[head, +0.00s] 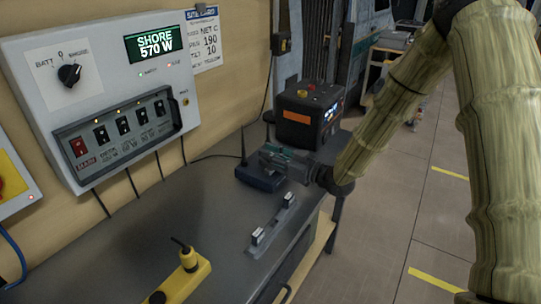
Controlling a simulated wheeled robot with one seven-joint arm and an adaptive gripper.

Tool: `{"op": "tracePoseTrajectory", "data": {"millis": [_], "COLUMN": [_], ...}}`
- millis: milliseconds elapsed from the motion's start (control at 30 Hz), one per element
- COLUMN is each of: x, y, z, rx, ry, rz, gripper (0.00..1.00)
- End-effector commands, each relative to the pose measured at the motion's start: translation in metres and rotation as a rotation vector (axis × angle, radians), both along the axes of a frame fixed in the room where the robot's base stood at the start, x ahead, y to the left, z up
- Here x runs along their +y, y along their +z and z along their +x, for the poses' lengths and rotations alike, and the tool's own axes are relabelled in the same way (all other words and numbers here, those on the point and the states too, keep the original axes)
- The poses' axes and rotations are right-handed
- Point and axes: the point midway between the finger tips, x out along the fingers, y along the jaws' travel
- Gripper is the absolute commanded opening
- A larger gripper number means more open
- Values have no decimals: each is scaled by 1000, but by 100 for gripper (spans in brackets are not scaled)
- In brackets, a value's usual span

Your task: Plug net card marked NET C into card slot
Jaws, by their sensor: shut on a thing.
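My gripper (270,156) is shut at the back part of the grey bench, right over the dark blue router box with an antenna (258,181). The thing in its jaws is small and mostly hidden by the fingers; it appears to be a net card, and no marking on it can be read. A grey rack strip (272,222) lies on the bench in front, with two small pale cards or holders standing on it. Their marks are too small to read. The card slot is not clearly visible; I cannot tell whether the held thing touches the router.
A black and orange power unit (309,115) stands behind my gripper. A yellow socket block (185,279) with a plug is at the front. A wall panel (95,90) reads SHORE 570 W. A posted card (206,42) mentions NET C. The bench's middle is clear.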

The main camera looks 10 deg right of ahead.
Motion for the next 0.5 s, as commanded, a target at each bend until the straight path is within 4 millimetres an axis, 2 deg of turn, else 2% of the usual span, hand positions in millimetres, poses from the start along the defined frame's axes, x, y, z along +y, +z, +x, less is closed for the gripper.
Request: {"op": "tracePoseTrajectory", "data": {"millis": [500], "x": [0], "y": [-10], "z": [0], "rx": [0], "ry": [0], "rz": [0], "gripper": [12]}}
